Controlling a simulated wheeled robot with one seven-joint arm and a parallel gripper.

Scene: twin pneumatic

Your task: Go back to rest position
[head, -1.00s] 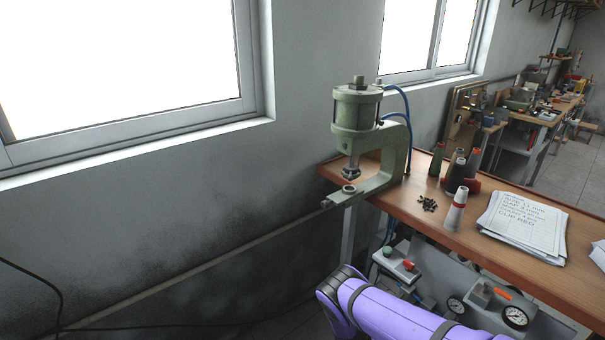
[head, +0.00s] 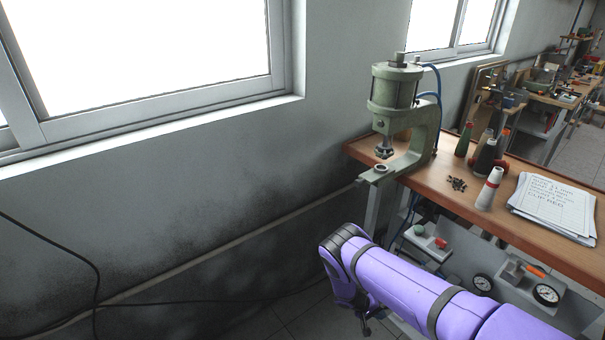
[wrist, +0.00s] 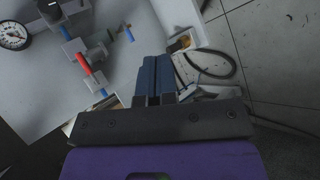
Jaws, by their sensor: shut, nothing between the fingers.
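My gripper (wrist: 153,82) shows in the wrist view with its two dark blue fingers pressed together and nothing between them. It points down toward the floor and the pneumatic unit under the bench. In the head view my purple arm reaches in from the lower right, below and in front of the bench; part of the gripper shows small and dark at the arm's lower end (head: 366,326).
The green pneumatic press (head: 397,90) stands on the left end of the wooden bench (head: 455,212). Thread cones (head: 489,190), small dark parts (head: 457,184) and papers (head: 552,205) lie beside it. Below are gauges (head: 546,295) and a valve unit (wrist: 88,70). A black cable (head: 95,265) hangs at left.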

